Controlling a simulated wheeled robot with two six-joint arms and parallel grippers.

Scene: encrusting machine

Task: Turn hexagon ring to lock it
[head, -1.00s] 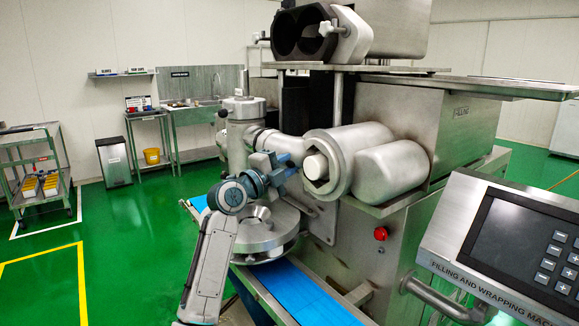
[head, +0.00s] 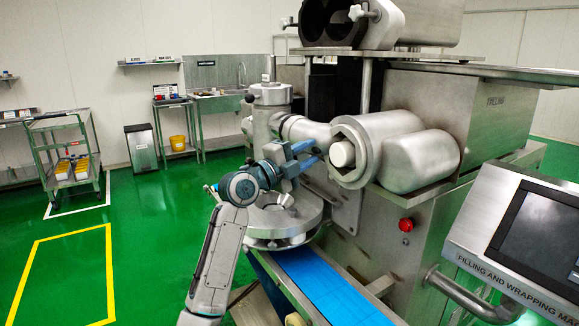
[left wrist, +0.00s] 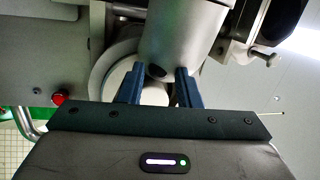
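The hexagon ring (head: 351,133) is a grey metal collar with flat sides at the front end of the lying steel cylinder. A round white cap (head: 342,154) shows in its middle. My left gripper (head: 314,154) is just left of the ring, its blue fingers pointing at it. In the left wrist view the two fingers (left wrist: 161,80) stand apart with a gap between them. A steel pipe (left wrist: 183,35) and a pale round part (left wrist: 121,73) lie beyond them. I cannot tell whether the fingertips touch the ring. My right gripper is not in view.
The pipe housing (head: 270,110) stands behind my left gripper. A round metal outlet (head: 285,222) and the blue conveyor belt (head: 310,282) are below it. A red button (head: 406,225) and the control panel (head: 535,240) are at the right.

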